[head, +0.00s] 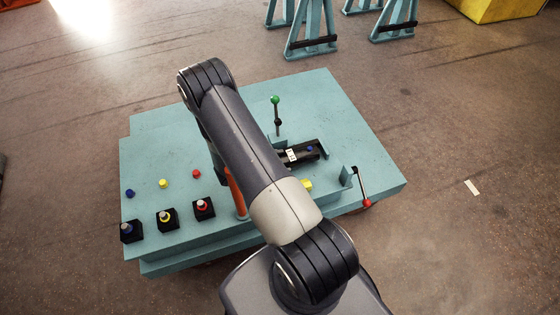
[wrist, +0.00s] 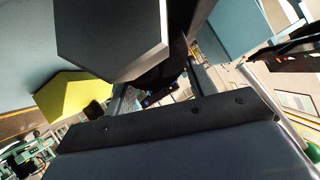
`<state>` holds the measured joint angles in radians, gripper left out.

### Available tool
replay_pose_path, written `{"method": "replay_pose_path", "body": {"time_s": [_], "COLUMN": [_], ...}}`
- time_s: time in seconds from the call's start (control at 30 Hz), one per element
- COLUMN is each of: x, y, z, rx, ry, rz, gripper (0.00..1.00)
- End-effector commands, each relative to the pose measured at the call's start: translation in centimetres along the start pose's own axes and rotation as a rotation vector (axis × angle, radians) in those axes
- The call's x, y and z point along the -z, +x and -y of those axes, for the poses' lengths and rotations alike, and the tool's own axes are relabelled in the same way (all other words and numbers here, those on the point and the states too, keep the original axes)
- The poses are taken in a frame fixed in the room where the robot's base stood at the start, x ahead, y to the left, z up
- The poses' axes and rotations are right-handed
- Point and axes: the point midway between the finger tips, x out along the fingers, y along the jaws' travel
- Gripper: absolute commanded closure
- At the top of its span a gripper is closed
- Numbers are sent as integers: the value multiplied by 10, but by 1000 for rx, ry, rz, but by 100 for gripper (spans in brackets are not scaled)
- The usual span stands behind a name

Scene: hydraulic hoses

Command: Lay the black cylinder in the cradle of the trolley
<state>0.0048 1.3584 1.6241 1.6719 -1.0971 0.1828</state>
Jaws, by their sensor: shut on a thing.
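The black cylinder (head: 303,153), with a white label and a blue spot, shows over the trolley's top just right of my arm. Its left end is hidden behind the arm. A large black faceted body fills the top of the wrist view (wrist: 110,40). My gripper (wrist: 160,88) is shut on the cylinder; in the head view my arm hides it. The teal trolley (head: 350,120) has upright teal cradle pieces (head: 347,177) near the cylinder. I cannot tell whether the cylinder touches the cradle or hangs just above it.
A green-knobbed lever (head: 277,112) stands behind the cylinder, and a red-knobbed lever (head: 363,186) at the trolley's right edge. A yellow block (head: 306,185) is beside my arm. Capped black blocks (head: 168,219) line the left front. Teal stands (head: 310,40) are farther back.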

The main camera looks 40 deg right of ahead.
Motion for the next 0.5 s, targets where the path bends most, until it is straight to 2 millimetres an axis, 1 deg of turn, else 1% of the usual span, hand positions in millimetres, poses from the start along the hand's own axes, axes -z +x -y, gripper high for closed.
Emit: {"method": "replay_pose_path", "body": {"time_s": [0.33,0.37,0.5], "x": [0,0,0], "y": [0,0,0], "z": [1,1,0], "rx": [3,3,2], "ry": [2,2,1], "rz": [-5,-5,-3], "gripper": [100,45,33]}}
